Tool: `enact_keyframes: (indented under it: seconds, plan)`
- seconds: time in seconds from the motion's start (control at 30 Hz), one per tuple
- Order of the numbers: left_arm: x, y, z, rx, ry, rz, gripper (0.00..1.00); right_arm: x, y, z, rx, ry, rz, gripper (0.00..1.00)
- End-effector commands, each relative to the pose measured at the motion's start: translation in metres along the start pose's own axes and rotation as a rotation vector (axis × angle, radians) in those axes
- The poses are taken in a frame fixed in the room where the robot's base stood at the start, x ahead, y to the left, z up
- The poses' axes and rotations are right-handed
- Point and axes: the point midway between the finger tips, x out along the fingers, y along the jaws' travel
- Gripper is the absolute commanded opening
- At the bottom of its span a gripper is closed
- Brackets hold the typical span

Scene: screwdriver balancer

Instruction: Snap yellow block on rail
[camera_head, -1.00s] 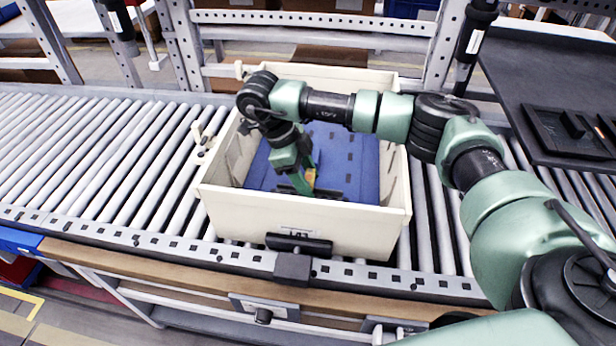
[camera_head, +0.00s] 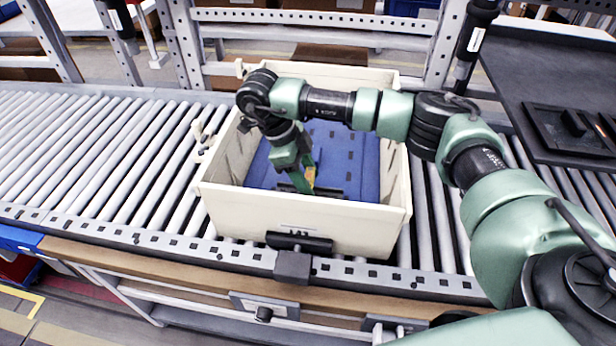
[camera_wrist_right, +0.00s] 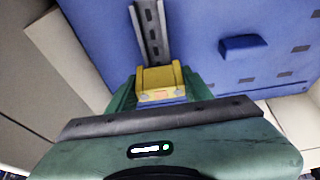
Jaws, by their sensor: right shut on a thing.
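The yellow block (camera_wrist_right: 158,84) is between the green fingers of my right gripper (camera_wrist_right: 155,95), which is shut on it. In the head view the right gripper (camera_head: 303,180) reaches down into the cream box, with a bit of the yellow block (camera_head: 311,176) showing at its fingers. The dark metal rail (camera_wrist_right: 151,30) lies on the blue panel and runs up from the block in the wrist view. The block is at the near end of the visible rail; I cannot tell whether they touch. My left gripper is not in view.
The cream box (camera_head: 245,211) stands on the roller conveyor (camera_head: 90,150), with a blue panel (camera_head: 352,155) inside. A small blue raised piece (camera_wrist_right: 243,46) is right of the rail. A dark table (camera_head: 545,75) is at the right.

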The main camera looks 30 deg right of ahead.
Motion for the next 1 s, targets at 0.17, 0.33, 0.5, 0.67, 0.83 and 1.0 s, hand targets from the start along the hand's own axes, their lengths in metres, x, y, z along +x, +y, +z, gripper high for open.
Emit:
enact_keyframes:
  seconds: [0.17, 0.33, 0.5, 0.67, 0.83, 1.0]
  plan:
    - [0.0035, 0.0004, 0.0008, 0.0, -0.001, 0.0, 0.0, 0.0044, 0.0, 0.0016, 0.0, 0.001, 0.0, 0.02]
    - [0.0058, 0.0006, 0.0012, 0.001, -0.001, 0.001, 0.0, 0.0073, 0.0001, 0.0028, 0.0, 0.001, 0.0, 0.02]
    - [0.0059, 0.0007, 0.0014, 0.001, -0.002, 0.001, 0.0, 0.0076, 0.0, 0.003, 0.0, 0.001, 0.0, 0.02]
    - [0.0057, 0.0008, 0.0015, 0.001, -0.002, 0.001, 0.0, 0.0074, 0.0001, 0.003, 0.0, 0.0, 0.0, 0.02]
    - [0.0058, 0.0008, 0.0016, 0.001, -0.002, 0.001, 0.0, 0.0074, 0.0001, 0.003, 0.0, 0.0, 0.0, 0.02]
    - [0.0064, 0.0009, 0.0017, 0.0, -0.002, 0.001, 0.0, 0.0082, 0.0001, 0.0033, 0.0, 0.0, 0.0, 0.02]
